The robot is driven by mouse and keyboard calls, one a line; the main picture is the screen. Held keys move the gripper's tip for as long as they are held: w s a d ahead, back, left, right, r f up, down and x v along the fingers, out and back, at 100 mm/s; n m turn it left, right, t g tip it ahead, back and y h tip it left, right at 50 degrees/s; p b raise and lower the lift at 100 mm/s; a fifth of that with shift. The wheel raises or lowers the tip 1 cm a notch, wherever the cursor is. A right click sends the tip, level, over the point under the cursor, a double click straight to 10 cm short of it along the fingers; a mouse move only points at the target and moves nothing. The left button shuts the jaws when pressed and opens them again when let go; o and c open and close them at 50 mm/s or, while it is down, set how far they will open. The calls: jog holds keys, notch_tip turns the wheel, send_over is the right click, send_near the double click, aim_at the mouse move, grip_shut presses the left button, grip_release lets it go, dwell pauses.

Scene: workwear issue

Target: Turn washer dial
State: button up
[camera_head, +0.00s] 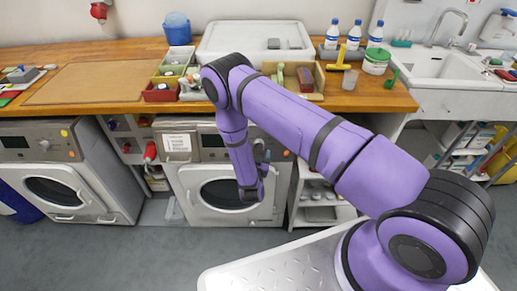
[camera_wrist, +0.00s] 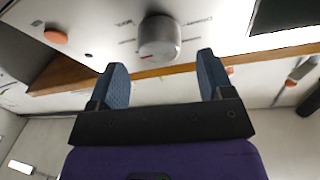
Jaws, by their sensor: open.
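The washer (camera_head: 188,180) on the right of the two has a round door and a control panel, partly covered by my arm. Its dial, a grey round knob (camera_wrist: 158,38) with a small red mark, shows in the wrist view on the pale panel. My gripper (camera_wrist: 161,78) is open and empty. Its two blue fingers stand wide apart, with the dial ahead of the gap between them and no contact visible. In the head view my gripper (camera_head: 262,158) is small and dark in front of this washer's panel.
A second washer (camera_head: 80,185) stands at left. An orange button (camera_wrist: 56,37) sits beside the dial. The wooden counter (camera_head: 100,83) above carries bins, bottles and tools. A low shelf (camera_head: 322,195) stands right of the washer. The floor in front is clear.

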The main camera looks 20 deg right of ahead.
aim_at(259, 147)
jog(key=shift+x, duration=1.65)
jog(key=c, duration=0.9)
